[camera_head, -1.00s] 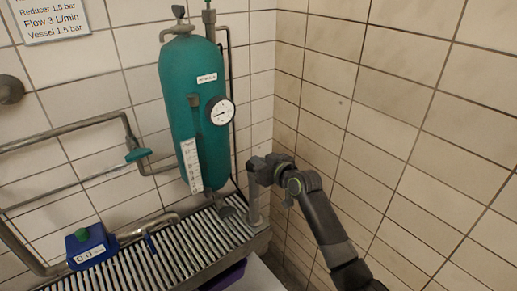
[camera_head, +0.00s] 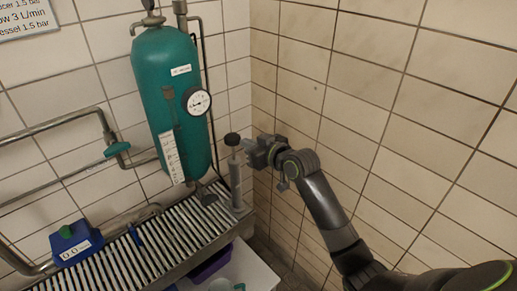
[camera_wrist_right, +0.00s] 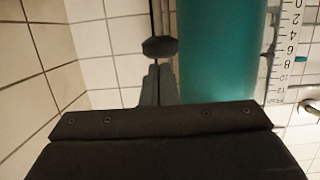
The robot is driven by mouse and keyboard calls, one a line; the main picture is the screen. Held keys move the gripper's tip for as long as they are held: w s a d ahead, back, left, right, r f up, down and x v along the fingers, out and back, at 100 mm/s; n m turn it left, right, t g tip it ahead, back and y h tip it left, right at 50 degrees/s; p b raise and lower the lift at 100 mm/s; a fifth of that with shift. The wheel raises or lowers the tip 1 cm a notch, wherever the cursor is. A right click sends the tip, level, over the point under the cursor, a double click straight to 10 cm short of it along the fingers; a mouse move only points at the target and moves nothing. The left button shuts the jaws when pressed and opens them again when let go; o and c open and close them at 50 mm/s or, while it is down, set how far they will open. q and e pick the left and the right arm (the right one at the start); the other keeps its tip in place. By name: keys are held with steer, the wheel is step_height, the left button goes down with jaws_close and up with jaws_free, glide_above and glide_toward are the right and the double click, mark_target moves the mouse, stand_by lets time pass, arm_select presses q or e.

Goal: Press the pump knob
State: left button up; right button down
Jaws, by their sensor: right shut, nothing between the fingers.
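A black round knob (camera_head: 232,139) tops the thin rod of an upright grey cylinder (camera_head: 237,180), which looks like a hand pump, at the right end of the slatted rack. My right gripper (camera_head: 250,151) is shut and empty, just right of the knob and at about its height. In the right wrist view the knob (camera_wrist_right: 160,46) shows just beyond the shut fingertips (camera_wrist_right: 158,68); I cannot tell whether they touch. My left gripper is not in view.
A teal pressure vessel (camera_head: 173,95) with a white dial gauge (camera_head: 198,101) stands left of the pump. A blue box (camera_head: 76,242) with a green knob sits on the slatted rack (camera_head: 160,245). Tiled walls meet in a corner close behind. A purple container (camera_head: 210,264) lies below.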

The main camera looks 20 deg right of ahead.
steer(key=shift+v, duration=2.15)
steer(key=shift+r, duration=0.1)
